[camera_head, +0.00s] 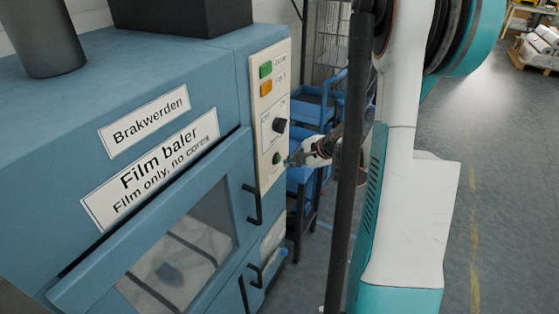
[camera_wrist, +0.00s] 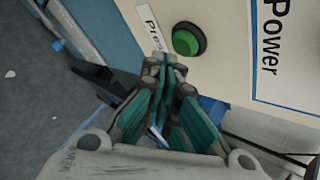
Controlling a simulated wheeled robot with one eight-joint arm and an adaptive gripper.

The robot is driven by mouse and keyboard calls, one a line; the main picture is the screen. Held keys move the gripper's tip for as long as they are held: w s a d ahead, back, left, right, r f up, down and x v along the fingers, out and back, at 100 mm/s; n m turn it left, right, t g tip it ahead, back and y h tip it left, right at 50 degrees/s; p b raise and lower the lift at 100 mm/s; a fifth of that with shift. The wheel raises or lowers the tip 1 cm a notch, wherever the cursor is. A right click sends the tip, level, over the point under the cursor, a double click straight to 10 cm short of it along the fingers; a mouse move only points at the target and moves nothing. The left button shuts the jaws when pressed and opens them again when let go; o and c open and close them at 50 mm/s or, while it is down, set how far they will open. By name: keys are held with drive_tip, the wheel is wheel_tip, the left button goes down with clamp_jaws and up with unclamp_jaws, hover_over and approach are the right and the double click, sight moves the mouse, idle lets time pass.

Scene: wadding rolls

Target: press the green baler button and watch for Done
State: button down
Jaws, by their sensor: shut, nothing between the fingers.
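The blue film baler (camera_head: 215,75) stands at the left in the head view, with a pale control panel (camera_head: 256,110) on its right front edge. The green button (camera_head: 276,158) sits low on that panel; it also shows in the wrist view (camera_wrist: 186,41) as a round green cap in a dark ring. My gripper (camera_head: 289,162) is shut and empty, its tips just right of the button. In the wrist view my fingertips (camera_wrist: 164,62) are just below and left of the button; I cannot tell whether they touch the panel. A green indicator (camera_head: 265,70) is at the panel top; its label is too blurred to read surely.
An orange indicator (camera_head: 266,88) and a black knob (camera_head: 279,125) are on the panel above the button. Black handles (camera_head: 253,205) stick out from the baler front. A blue cart (camera_head: 318,110) stands behind my gripper. The floor at the right is open.

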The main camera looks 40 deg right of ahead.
drive_tip(key=shift+w+a, duration=0.15)
drive_tip(key=shift+w, duration=0.25)
